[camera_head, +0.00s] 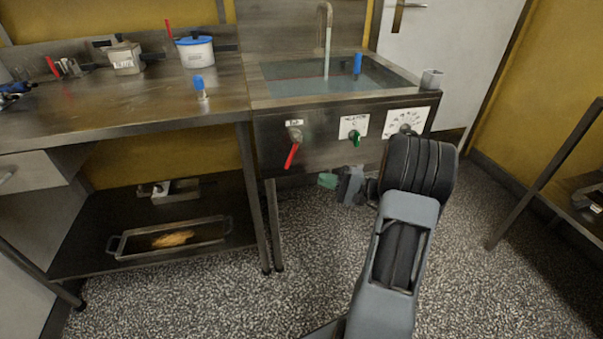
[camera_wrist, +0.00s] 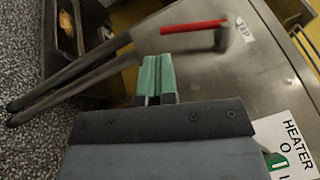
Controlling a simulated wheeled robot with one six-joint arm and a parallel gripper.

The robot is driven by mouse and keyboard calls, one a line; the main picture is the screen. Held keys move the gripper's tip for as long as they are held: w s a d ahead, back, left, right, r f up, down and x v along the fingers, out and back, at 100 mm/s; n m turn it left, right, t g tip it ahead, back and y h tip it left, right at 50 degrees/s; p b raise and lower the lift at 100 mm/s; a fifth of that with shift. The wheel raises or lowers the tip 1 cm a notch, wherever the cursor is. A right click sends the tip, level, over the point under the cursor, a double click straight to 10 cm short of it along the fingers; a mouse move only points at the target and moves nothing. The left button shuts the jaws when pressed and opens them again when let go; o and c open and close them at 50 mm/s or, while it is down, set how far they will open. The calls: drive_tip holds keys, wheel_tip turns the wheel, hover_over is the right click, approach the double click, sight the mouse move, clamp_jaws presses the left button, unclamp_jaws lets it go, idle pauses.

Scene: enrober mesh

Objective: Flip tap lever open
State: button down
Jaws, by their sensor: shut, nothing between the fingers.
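The tap lever (camera_head: 291,155) has a red handle. It hangs down and slightly left from its pivot on the steel front panel of the sink, under a small label. In the wrist view the red lever (camera_wrist: 193,27) lies across the top, with its pivot at the right beside the "TAP" label (camera_wrist: 244,31). My gripper (camera_head: 327,180) is below and to the right of the lever in the head view. In the wrist view its green fingers (camera_wrist: 158,78) are shut together and empty, just short of the lever with a visible gap.
A green heater switch (camera_head: 356,138) and a round dial (camera_head: 405,121) sit right of the lever on the panel. The sink basin (camera_head: 385,76) above holds water. Table legs (camera_head: 258,205) stand left of my gripper. A lower shelf holds a tray (camera_head: 130,246).

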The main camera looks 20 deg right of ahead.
drive_tip(key=d+f+m+t, duration=0.1)
drive_tip(key=d+t, duration=0.3)
drive_tip(key=d, duration=0.2)
drive_tip(key=shift+f+m+h, duration=0.4)
drive_tip(key=shift+w+a+b, duration=0.1)
drive_tip(key=shift+a+b, duration=0.05)
drive_tip(key=shift+b, duration=0.15)
drive_tip(key=b+x, duration=0.2)
drive_tip(key=x, duration=0.7)
drive_tip(key=shift+w+a, duration=0.15)
drive_tip(key=shift+a, duration=0.05)
drive_tip(key=a, duration=0.1)
drive_tip(key=a+r, duration=0.1)
drive_tip(key=shift+w+a+r+b, duration=0.15)
drive_tip(key=shift+a+b, duration=0.2)
drive_tip(key=shift+b, duration=0.05)
drive_tip(key=shift+a+r, duration=0.25)
drive_tip(key=shift+a, duration=0.35)
